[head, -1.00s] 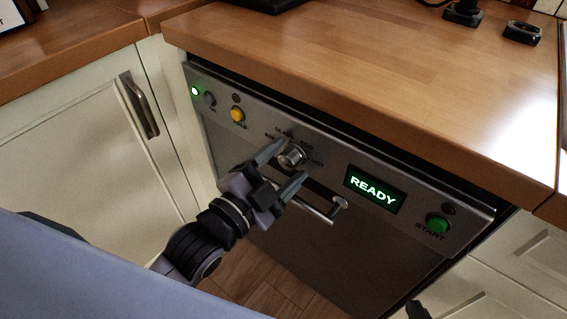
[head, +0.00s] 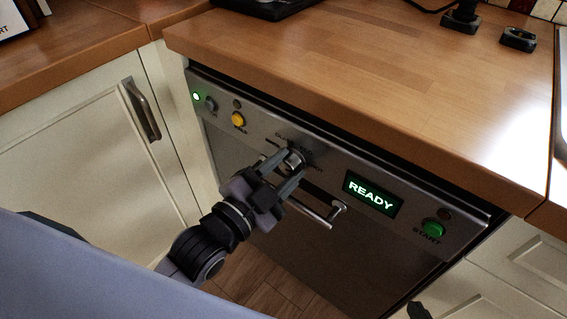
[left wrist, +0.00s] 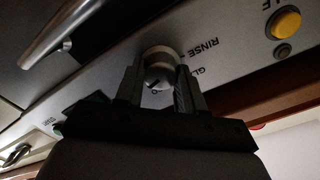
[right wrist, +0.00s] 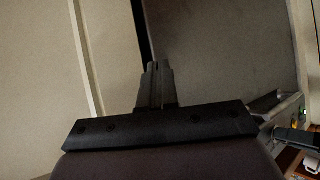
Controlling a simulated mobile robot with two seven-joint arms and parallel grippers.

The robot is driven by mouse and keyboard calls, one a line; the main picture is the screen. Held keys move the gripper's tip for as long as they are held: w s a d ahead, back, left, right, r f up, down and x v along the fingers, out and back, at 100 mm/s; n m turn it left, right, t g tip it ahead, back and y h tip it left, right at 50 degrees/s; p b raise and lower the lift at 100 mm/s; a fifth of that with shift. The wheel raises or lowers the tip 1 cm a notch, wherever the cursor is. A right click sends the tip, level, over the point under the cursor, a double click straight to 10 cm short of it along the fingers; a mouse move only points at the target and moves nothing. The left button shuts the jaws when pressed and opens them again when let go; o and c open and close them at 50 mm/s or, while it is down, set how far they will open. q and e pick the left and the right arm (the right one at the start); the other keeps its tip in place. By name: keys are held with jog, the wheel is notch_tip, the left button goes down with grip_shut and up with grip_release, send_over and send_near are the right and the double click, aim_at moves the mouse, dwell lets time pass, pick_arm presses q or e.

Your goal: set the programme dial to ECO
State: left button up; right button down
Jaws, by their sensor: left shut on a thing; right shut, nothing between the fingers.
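The programme dial (head: 294,158) is a round silver knob on the dishwasher's steel control panel (head: 415,208). My left gripper (head: 289,163) is shut on the dial, one finger on each side. The left wrist view shows the dial (left wrist: 158,72) between the fingers, with a dark pointer mark on its face. The labels RINSE (left wrist: 203,49) and part of "GL" show beside it there; the ECO label cannot be read. My right gripper (right wrist: 157,85) is shut and empty, low in front of the cabinet and dishwasher fronts in the right wrist view.
The bar handle (head: 325,210) sticks out just below the dial. A lit READY display (head: 370,194), a green START button (head: 433,228) and a yellow button (head: 238,119) are on the panel. The wooden worktop (head: 380,80) overhangs above.

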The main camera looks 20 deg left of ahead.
pick_arm(q)
jog(key=shift+r+n+p, duration=0.2)
jog(key=shift+n+p, duration=0.6)
jog(key=shift+p, duration=0.05)
jog(key=n+p, duration=0.3)
jog(key=shift+n+p, duration=0.3)
jog(key=shift+p, duration=0.1)
jog(key=n+p, duration=0.2)
jog(key=n, duration=0.1)
jog(key=shift+a+f+p, duration=0.1)
jog(key=shift+p, duration=0.2)
jog(key=shift+f+n, duration=0.1)
jog(key=shift+n, duration=0.5)
pick_arm(e)
notch_tip(320, 180, up, 7)
jog(key=d, duration=0.1)
jog(key=shift+s, duration=0.45)
pick_arm(q)
jog(key=shift+p, duration=0.3)
jog(key=o, duration=1)
pick_arm(e)
jog(key=shift+s, duration=0.1)
jog(key=shift+d, duration=0.1)
